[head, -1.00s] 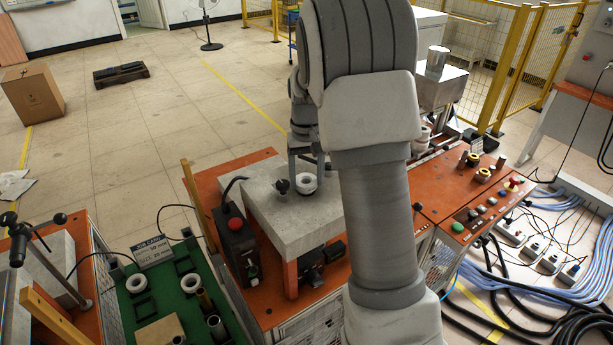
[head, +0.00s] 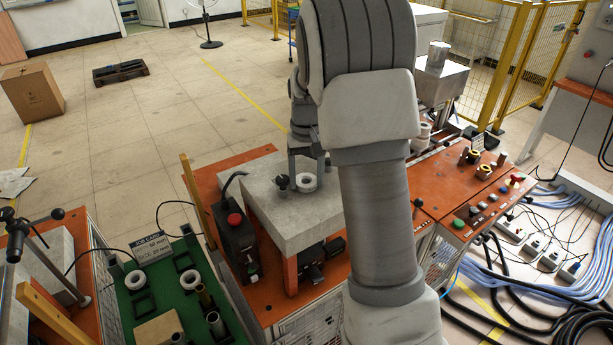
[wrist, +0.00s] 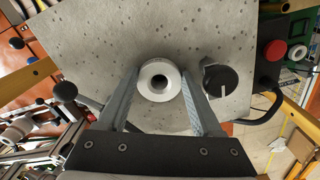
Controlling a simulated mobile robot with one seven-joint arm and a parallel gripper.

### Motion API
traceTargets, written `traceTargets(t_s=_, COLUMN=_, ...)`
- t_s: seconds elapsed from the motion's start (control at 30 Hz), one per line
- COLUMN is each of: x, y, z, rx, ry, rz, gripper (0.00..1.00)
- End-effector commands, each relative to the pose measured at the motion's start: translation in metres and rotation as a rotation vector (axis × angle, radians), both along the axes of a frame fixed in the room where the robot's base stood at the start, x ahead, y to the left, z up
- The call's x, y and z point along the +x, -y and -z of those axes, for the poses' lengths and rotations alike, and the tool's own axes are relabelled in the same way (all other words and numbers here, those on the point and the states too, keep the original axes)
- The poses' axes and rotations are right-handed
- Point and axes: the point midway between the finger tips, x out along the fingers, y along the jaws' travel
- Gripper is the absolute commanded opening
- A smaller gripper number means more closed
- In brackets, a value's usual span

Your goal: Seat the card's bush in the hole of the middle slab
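The middle slab (head: 283,218) is a pitted grey block on orange legs, and its top also fills the wrist view (wrist: 100,45). A white bush (head: 306,183), ring-shaped with a dark bore, is at its top near the far edge. In the wrist view the bush (wrist: 147,83) is between my gripper's fingertips (wrist: 161,74), one against each side. I cannot tell whether it is resting on the slab or partly in a hole; the hole itself is hidden. The job card (head: 151,247) stands behind the green tray; its print is only partly legible.
A black knob (head: 281,183) stands on the slab close left of the bush. The green tray (head: 135,329) holds more white bushes (head: 135,280) and metal tubes. A control box with a red button (head: 235,219) stands left of the slab. Orange panel right (head: 440,195).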

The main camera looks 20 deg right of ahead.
Motion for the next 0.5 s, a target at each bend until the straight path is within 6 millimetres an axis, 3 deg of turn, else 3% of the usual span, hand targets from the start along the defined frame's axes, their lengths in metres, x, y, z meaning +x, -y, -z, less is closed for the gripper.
traceTargets(t_s=0.03, x=0.0002, y=0.0, z=-0.0003, rx=0.0, ry=0.001, rz=0.0, gripper=0.76)
traceTargets(t_s=0.17, x=0.0002, y=-0.0004, z=-0.0003, rx=0.0, ry=0.0, rz=0.0, gripper=0.99)
traceTargets(t_s=0.5, x=0.0008, y=-0.0034, z=-0.0002, rx=0.004, ry=0.001, rz=-0.003, gripper=1.0)
